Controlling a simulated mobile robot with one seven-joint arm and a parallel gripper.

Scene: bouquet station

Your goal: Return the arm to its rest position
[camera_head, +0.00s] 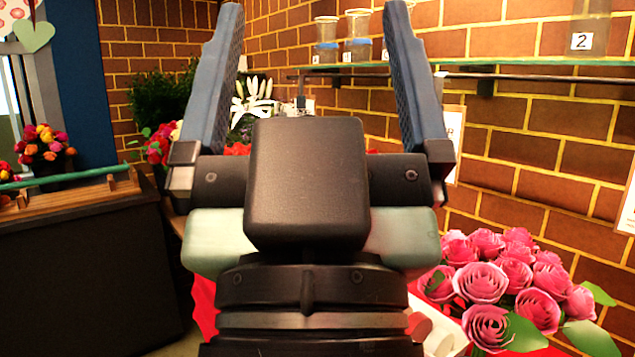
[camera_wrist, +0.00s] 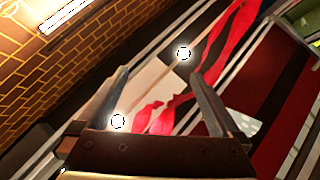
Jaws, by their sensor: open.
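My gripper (camera_head: 312,85) fills the middle of the head view, its two blue-grey fingers spread wide and pointing up. No object sits between the fingers. In the wrist view my gripper (camera_wrist: 160,90) is also open, with its fingers apart over a blurred, tilted scene. Red ribbon-like strips (camera_wrist: 222,50) and pale surfaces show beyond the fingertips; I cannot tell how far off they are.
Pink roses (camera_head: 510,280) stand at the lower right, close beside my arm. A glass shelf (camera_head: 530,62) with several jars runs along the brick wall. White lilies (camera_head: 255,100) show behind the gripper. A dark counter (camera_head: 85,270) stands at the left.

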